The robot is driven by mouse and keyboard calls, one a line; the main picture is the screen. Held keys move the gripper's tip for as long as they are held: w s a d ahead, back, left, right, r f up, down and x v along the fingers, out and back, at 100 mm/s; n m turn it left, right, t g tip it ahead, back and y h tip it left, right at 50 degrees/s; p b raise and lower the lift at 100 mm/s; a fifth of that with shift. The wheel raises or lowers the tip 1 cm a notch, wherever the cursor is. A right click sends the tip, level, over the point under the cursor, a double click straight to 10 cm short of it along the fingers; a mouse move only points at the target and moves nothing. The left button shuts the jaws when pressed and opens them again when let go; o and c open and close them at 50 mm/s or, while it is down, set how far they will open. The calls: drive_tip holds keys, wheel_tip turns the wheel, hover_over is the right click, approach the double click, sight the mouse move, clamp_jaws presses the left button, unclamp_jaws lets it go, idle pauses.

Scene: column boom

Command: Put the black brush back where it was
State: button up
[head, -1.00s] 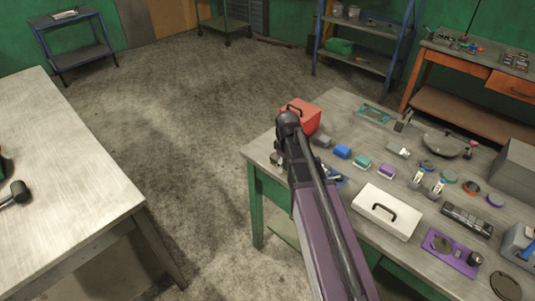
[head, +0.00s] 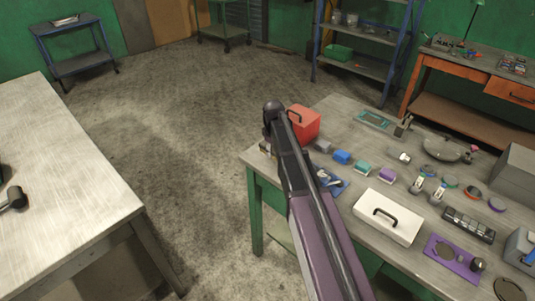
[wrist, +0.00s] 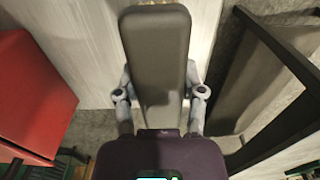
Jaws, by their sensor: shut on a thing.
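My gripper (wrist: 160,98) is shut on a long dark grey-black block, which I take to be the black brush (wrist: 158,50), in the wrist view. The fingers press on its two sides, and its far end reaches the top of the picture. Below it lies a pale grey surface; I cannot tell how far it is above it. In the head view my arm hides the gripper and the brush. The arm's end stands over the near-left corner of the green-legged table (head: 335,112), beside the red box (head: 303,126), which also shows left in the wrist view (wrist: 30,95).
A blue mat with tools (head: 330,183), a row of small coloured blocks (head: 362,167) and a white handled case (head: 388,217) stand on the table. A purple board (head: 455,257) lies nearer the front. The floor left of the table is clear, up to a pale bench (head: 65,160).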

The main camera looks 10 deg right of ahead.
drive_tip(key=shift+w+a+f, duration=0.1)
drive_tip(key=shift+w+a, duration=0.05)
drive_tip(key=shift+w, duration=1.2)
drive_tip(key=shift+w, duration=0.1)
drive_tip(key=shift+w, duration=0.3)
drive_tip(key=shift+w+a+f+b, duration=0.1)
drive_tip(key=shift+w+f+b, duration=0.15)
drive_tip(key=shift+f+b, duration=1.6)
drive_tip(key=shift+b, duration=0.1)
drive_tip(key=shift+f, duration=0.15)
drive_tip(key=o, duration=1)
drive_tip(key=shift+r, duration=0.25)
